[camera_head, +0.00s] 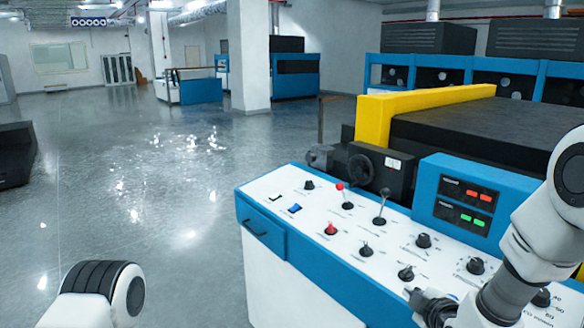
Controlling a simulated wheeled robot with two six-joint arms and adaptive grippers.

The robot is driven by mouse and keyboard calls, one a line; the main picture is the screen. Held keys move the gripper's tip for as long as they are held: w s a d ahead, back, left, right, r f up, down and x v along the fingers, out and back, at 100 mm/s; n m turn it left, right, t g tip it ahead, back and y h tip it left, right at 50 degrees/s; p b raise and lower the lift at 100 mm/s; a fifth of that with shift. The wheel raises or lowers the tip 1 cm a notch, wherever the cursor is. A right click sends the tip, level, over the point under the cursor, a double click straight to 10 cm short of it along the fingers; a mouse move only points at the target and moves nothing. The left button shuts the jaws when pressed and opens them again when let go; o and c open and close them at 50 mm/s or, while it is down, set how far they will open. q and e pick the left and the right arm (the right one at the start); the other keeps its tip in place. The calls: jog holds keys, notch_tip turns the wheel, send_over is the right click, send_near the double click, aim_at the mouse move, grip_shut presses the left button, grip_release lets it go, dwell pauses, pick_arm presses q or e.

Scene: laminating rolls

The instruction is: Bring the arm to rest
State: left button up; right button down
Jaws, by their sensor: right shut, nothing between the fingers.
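My right arm (530,235) comes in from the right edge and reaches down over the front right part of a white and blue control panel (290,183). My right gripper (425,299) is dark, shut and empty, close to the panel's knobs near its front edge. I cannot tell whether it touches the panel. Part of my left arm (98,290) shows at the bottom left. Its gripper is out of view.
A yellow-edged machine (430,98) lies beyond. Open floor (140,190) spreads to the left.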

jog(key=s+f+m+g, duration=0.7)
jog(key=s+f, duration=1.1)
jog(key=f, duration=0.4)
jog(key=s+f+m+g, duration=0.3)
jog(key=s, duration=0.6)
jog(key=s+f+m+g, duration=0.3)
jog(key=s+f, duration=0.1)
jog(key=s, duration=0.5)
jog(key=shift+a+f+h, duration=0.3)
jog(key=shift+a, duration=0.05)
